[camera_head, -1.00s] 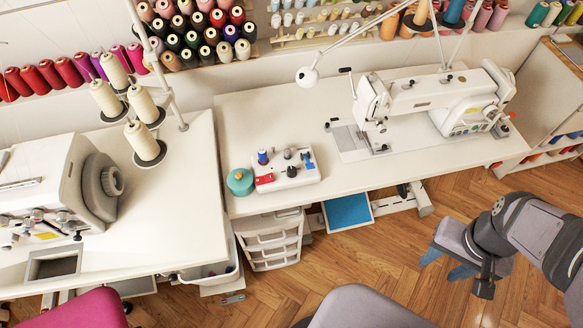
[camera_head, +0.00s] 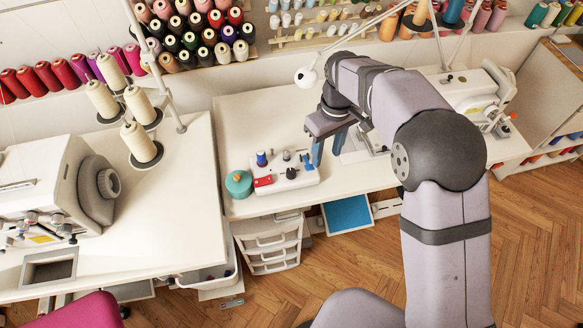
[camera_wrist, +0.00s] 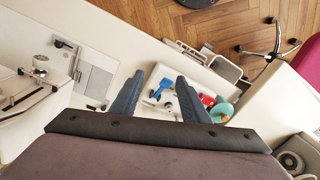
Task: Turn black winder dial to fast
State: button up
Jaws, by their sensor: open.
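The winder (camera_head: 305,181) is a small white box on the white table. It carries a black dial (camera_head: 291,173), a red switch (camera_head: 264,181) and a blue spool (camera_head: 262,158). My gripper (camera_head: 317,157) is open and empty, pointing down just right of the winder and apart from the dial. In the wrist view, my two blue fingers (camera_wrist: 158,77) spread in front of the winder, with the red switch (camera_wrist: 207,101) near the right finger. The dial is not clear there, and I cannot read the dial's setting.
A teal round pot (camera_head: 239,183) stands against the winder's left side. A sewing machine (camera_head: 478,95) is on the right, partly behind my arm. Another machine (camera_head: 55,185) and thread cones (camera_head: 141,141) stand on the left table. The table behind the winder is clear.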

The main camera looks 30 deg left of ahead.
aim_at(291, 171)
jog(key=s+a+n, duration=0.1)
jog(key=a, duration=0.1)
jog(key=s+a+f+n, duration=0.1)
jog(key=a, duration=0.2)
jog(key=s+a+f, duration=0.1)
jog(key=a, duration=0.2)
jog(key=shift+s+a+f+n, duration=0.2)
jog(key=shift+n, duration=0.2)
jog(key=shift+s+f+p, duration=0.15)
jog(key=shift+f+p, duration=0.85)
jog(key=shift+f, duration=2.65)
grip_shut()
